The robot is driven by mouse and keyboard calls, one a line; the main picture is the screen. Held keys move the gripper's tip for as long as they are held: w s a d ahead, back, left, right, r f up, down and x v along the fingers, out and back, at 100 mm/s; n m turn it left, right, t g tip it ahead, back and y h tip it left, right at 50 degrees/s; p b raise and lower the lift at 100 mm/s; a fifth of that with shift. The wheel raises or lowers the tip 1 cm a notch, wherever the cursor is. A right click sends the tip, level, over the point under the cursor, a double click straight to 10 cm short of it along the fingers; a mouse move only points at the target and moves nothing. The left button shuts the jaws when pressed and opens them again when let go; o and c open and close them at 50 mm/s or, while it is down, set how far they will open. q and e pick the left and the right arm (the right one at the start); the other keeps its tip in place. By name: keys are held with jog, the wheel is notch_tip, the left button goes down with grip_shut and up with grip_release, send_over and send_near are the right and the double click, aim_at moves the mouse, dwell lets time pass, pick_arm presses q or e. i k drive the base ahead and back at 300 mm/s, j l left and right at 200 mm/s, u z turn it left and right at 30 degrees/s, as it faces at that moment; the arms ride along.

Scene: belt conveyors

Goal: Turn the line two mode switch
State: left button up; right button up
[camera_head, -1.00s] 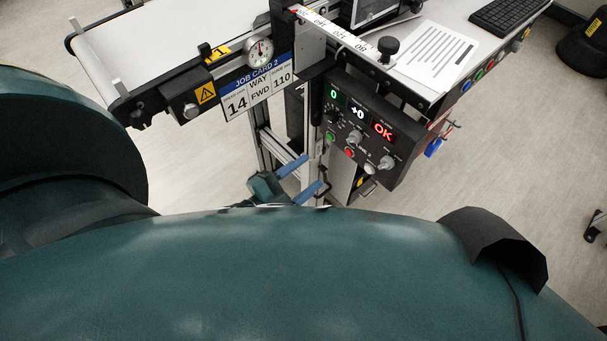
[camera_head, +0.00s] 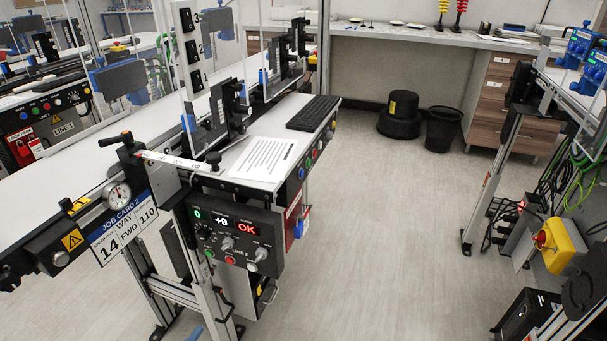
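The line two control panel (camera_head: 268,222) is a dark box under the conveyor edge, left of centre. Its displays read a green 0, a white +0 and a red OK. Below them are a grey knob (camera_head: 227,244), another grey knob (camera_head: 262,253) at the right and a small black knob (camera_head: 203,232) at the left. Green and red buttons sit along the bottom. I cannot read which knob is the mode switch, nor its position. No gripper is clearly in view. A small blue piece (camera_head: 195,332) shows at the bottom edge, too cut off to identify.
The job card (camera_head: 122,226) reads 14, WAY FWD, 110. A second panel (camera_head: 47,127) stands far left. A yellow box with a red button (camera_head: 558,246) is at right. Open floor lies between.

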aim_at(262, 253)
jog(key=k+l, duration=0.7)
jog(key=k, duration=0.25)
